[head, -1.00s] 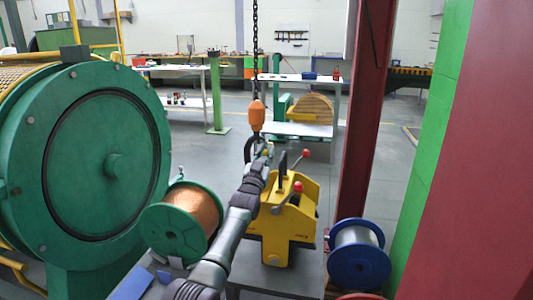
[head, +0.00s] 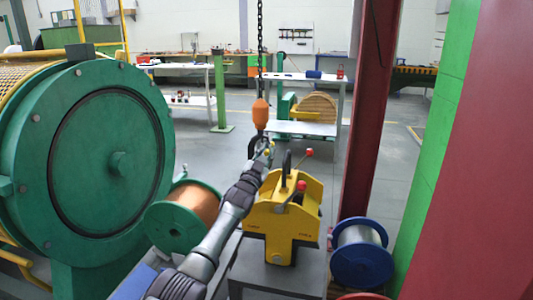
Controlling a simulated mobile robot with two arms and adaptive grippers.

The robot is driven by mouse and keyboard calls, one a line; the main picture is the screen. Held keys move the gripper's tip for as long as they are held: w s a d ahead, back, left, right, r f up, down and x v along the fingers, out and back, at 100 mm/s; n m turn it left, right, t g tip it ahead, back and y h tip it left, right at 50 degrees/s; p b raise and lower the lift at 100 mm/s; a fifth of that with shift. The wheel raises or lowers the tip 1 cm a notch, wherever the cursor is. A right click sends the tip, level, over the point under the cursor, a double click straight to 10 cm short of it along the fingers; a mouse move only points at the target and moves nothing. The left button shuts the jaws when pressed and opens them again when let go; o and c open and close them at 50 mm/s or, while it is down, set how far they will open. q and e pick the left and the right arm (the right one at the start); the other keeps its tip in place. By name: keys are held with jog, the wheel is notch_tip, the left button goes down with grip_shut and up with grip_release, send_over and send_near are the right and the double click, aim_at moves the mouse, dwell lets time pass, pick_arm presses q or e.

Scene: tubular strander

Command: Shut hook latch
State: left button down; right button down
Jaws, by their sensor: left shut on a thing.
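A crane hook (head: 257,143) hangs below an orange block (head: 260,113) on a dark chain (head: 260,50). My left arm reaches in from the bottom, and my left gripper (head: 267,152) is at the hook, shut on part of it. Its fingers and the latch are small and partly hidden, so I cannot tell how far the latch stands open. Just below and to the right is a yellow lifting device (head: 284,215) with a dark upright ring (head: 286,167) and red-knobbed levers. My right gripper does not show.
A large green drum machine (head: 105,165) fills the left. A copper wire spool (head: 193,210) lies beside my arm. A blue spool (head: 361,250) stands right of the grey stand (head: 285,275). A dark red column (head: 368,120) rises on the right.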

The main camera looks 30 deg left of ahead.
pick_arm(q)
jog(key=c, duration=1.1)
grip_release()
jog(key=shift+d+f, duration=0.15)
jog(key=shift+d, duration=0.1)
jog(key=shift+a, duration=0.1)
jog(key=v, duration=1.2)
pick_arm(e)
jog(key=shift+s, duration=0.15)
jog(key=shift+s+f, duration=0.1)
